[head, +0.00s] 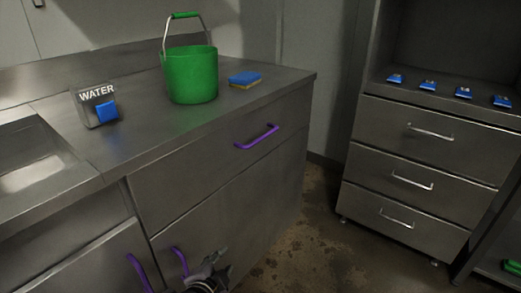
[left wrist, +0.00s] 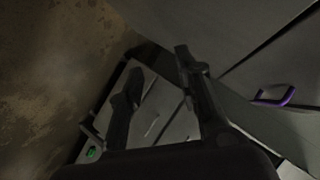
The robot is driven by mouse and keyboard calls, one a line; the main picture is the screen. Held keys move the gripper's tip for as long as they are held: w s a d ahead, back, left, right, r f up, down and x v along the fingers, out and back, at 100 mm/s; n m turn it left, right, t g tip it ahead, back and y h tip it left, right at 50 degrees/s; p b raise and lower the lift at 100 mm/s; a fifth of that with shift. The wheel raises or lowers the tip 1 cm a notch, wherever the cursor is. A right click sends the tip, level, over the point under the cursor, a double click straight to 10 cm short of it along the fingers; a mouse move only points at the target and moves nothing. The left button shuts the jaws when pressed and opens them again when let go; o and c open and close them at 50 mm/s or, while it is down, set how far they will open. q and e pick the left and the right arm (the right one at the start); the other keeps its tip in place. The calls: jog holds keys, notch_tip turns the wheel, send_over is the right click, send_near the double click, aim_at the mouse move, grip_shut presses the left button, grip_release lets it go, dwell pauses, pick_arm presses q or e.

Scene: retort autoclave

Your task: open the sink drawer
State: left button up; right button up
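The sink drawer (head: 205,175) is a steel front under the counter top, with a purple bar handle (head: 257,137). It looks closed, flush with the cabinet. My left gripper (head: 221,262) is low at the bottom of the head view, in front of the cabinet door below the drawer, and well apart from the drawer handle. In the left wrist view my left gripper (left wrist: 157,75) has its two dark fingers spread with nothing between them. A purple handle (left wrist: 275,97) shows at the right there; I cannot tell which one it is. My right gripper is not in view.
The counter (head: 140,130) holds a green bucket (head: 192,75), a sponge (head: 245,79) and a WATER switch box (head: 97,105) beside the sink basin (head: 35,165). Purple door handles (head: 179,260) are below. A drawer unit (head: 425,145) stands right. Stained floor (head: 300,235) between is clear.

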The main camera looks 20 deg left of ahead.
pick_arm(q)
jog(key=w+a+r+m+t, duration=0.1)
jog(key=w+r+m+t, duration=0.3)
jog(key=w+r+m, duration=0.3)
jog(key=m+t+h, duration=0.1)
jog(key=m+t, duration=0.3)
jog(key=m, duration=0.4)
send_near(261, 137)
jog(key=w+b, duration=0.1)
jog(key=w, duration=0.5)
jog(key=w+r+b, duration=0.1)
jog(key=w, duration=0.2)
jog(key=shift+w+a+b, duration=0.15)
jog(key=shift+a+b, duration=0.05)
jog(key=shift+b, duration=0.15)
jog(key=shift+w, duration=0.3)
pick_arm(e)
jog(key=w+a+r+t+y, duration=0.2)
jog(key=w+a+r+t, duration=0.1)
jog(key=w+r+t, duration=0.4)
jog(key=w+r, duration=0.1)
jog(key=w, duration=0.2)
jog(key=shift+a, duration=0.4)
pick_arm(q)
grip_shut()
